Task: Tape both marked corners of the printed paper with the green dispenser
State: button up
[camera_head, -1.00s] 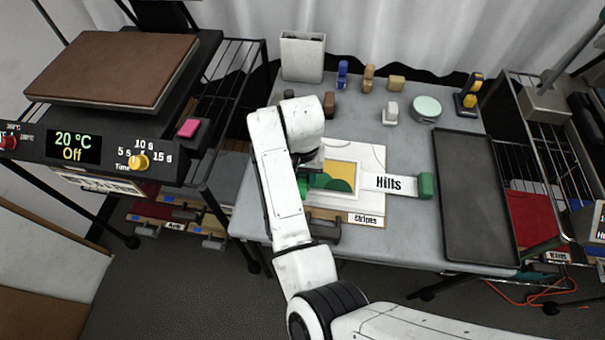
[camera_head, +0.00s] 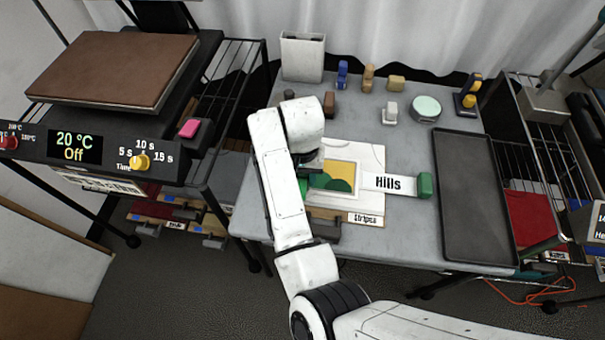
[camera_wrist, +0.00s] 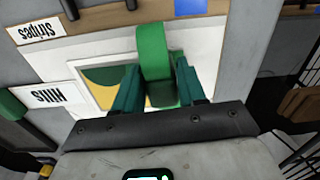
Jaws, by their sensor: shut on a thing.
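The printed paper (camera_head: 371,161) lies on the grey table, with a yellow and green hill picture in its middle. It also shows in the wrist view (camera_wrist: 98,48). My gripper (camera_wrist: 158,82) is shut on the green dispenser (camera_wrist: 153,52), with a teal finger on each side of it. The dispenser is over the picture's edge and hides part of it; I cannot tell whether it touches the paper. A blue patch (camera_wrist: 190,7) lies at the paper's edge beyond the dispenser. In the head view my arm hides the paper's left side and most of the gripper.
A "Hills" strip (camera_head: 388,183) with a green end block (camera_head: 425,185) lies right of the picture. A "Stripes" label (camera_head: 365,219) is at the front edge. A dark tray (camera_head: 474,200) lies at right. Stamps and a round tin (camera_head: 427,108) stand behind. A heat press (camera_head: 110,70) is at left.

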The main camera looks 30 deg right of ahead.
dwell(0.4)
notch_tip(320, 180, up, 7)
jog(key=p, duration=0.7)
jog(key=shift+p, duration=0.3)
